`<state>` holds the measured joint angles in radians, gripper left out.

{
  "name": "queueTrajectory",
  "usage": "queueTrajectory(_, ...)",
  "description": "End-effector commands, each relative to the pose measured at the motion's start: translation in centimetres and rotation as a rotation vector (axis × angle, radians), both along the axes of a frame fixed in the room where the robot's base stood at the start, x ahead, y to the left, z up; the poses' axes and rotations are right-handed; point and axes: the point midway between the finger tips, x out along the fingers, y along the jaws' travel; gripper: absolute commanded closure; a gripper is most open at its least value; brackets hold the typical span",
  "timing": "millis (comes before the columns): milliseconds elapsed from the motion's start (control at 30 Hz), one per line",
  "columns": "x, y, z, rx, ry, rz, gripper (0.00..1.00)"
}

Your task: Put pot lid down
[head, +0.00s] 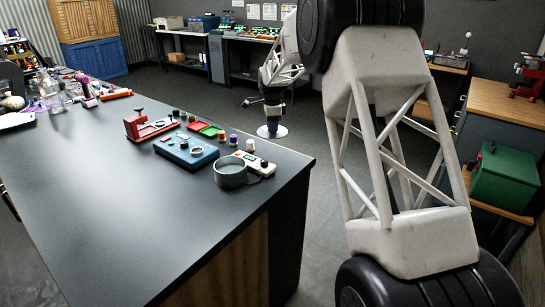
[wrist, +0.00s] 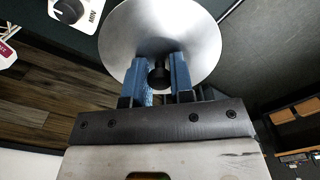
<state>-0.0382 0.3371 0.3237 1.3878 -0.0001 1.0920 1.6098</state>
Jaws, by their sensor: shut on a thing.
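The pot lid is a round silver disc with a black knob; in the wrist view the lid (wrist: 195,32) fills the top middle. My gripper (wrist: 160,75) has blue fingers shut on the black knob. In the head view my gripper (head: 272,118) is beyond the far right edge of the dark table, with the lid (head: 271,131) level beneath it, apparently held in the air. A grey open pot (head: 230,176) with a side handle stands on the table near its right corner. The lid and pot are apart.
The dark table (head: 110,190) has a wide clear area at front left. Around the pot are a white device with knobs (head: 254,161), a blue box (head: 187,152), a red stand (head: 140,125) and several small knobs. A green box (head: 503,178) sits at far right.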

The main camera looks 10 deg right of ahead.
Motion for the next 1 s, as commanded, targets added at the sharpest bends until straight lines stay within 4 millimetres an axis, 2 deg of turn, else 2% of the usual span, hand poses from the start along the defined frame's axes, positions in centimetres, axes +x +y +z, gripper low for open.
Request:
queueTrajectory(433, 0.1, -0.1, -0.3, 0.0, 0.001, 0.0, 1.0)
queueTrajectory(800, 0.0, -0.1, -4.3, 0.0, 0.003, 0.0, 1.0)
queueTrajectory(1000, 0.1, -0.1, -5.0, 0.0, 0.0, 0.0, 1.0)
